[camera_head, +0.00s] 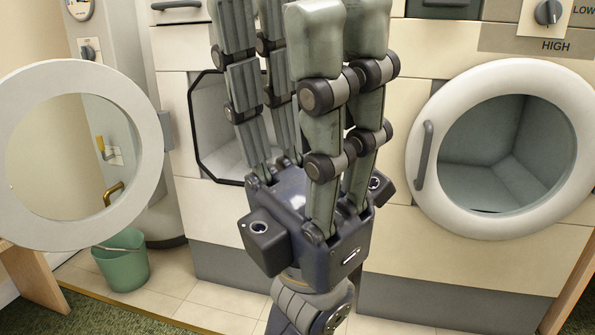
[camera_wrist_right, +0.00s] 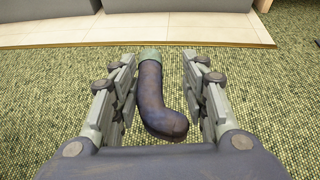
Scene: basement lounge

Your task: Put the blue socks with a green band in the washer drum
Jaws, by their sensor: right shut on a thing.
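The blue sock (camera_wrist_right: 162,100) with a green band (camera_wrist_right: 150,53) is in the right wrist view, between the fingers of my right gripper (camera_wrist_right: 163,68), which is shut on it. The carpet shows behind it. In the head view, a large gripper (camera_head: 288,35), which I take for my left, stands in the middle with its fingers up, spread and empty. A round white door (camera_head: 18,200) stands swung open at the left. Beside it is a dark-rimmed opening with a pale drum (camera_head: 217,125), partly covered by that gripper.
At the right is a second round door (camera_head: 428,215) with a grey handle, closed over a grey chamber. A green bucket (camera_head: 122,265) stands on the tiles below the open door. Wooden legs (camera_head: 35,278) stand at both sides. Green carpet (camera_wrist_right: 60,110) is clear around the sock.

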